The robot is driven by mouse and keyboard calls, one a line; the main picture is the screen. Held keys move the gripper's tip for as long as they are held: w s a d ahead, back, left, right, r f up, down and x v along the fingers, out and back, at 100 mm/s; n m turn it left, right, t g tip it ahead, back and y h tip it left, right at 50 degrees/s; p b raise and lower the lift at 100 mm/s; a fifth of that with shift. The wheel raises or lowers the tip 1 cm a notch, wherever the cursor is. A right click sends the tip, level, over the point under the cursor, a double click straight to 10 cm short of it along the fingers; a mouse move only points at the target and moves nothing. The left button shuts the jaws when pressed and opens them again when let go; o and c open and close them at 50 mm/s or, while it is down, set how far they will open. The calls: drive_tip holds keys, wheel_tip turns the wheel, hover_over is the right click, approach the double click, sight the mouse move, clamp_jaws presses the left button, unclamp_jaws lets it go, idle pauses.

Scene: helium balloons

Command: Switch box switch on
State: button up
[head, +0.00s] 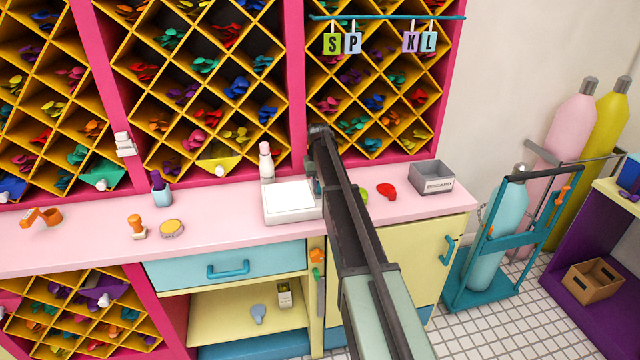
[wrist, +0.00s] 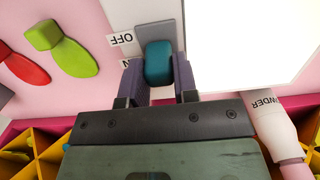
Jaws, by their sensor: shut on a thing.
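The switch is a teal knob (wrist: 158,55) on a grey plate (wrist: 153,33) in the wrist view. An upside-down OFF label (wrist: 121,40) is beside the plate, and a second label ending in N (wrist: 127,63) is partly hidden beside the knob. The knob lies level with this second label. My gripper (wrist: 159,80) is shut on the knob, one purple finger on each side. A bright white panel (wrist: 245,45) lies right of the plate. In the head view the white box (head: 290,202) sits on the pink counter; my arm hides most of the switch.
Red (head: 387,191) and green (wrist: 62,48) balloons lie near the switch, with a grey bin (head: 432,178) farther right. A yellow diamond rack (head: 205,80) rises behind the pink counter (head: 215,215).

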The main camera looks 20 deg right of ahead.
drive_tip(key=shift+w+f+g, duration=0.1)
drive_tip(key=shift+w+g, duration=0.2)
drive_tip(key=shift+g, duration=0.5)
drive_tip(key=o, duration=0.9)
drive_tip(key=shift+d, duration=0.1)
drive_tip(key=r+p, duration=0.3)
drive_tip(key=w+r+p, duration=0.1)
drive_tip(key=r+p, duration=0.3)
drive_tip(key=w+r+p, duration=0.1)
drive_tip(key=r+p, duration=0.2)
drive_tip(key=shift+d+r, duration=0.2)
drive_tip(key=shift+r, duration=0.1)
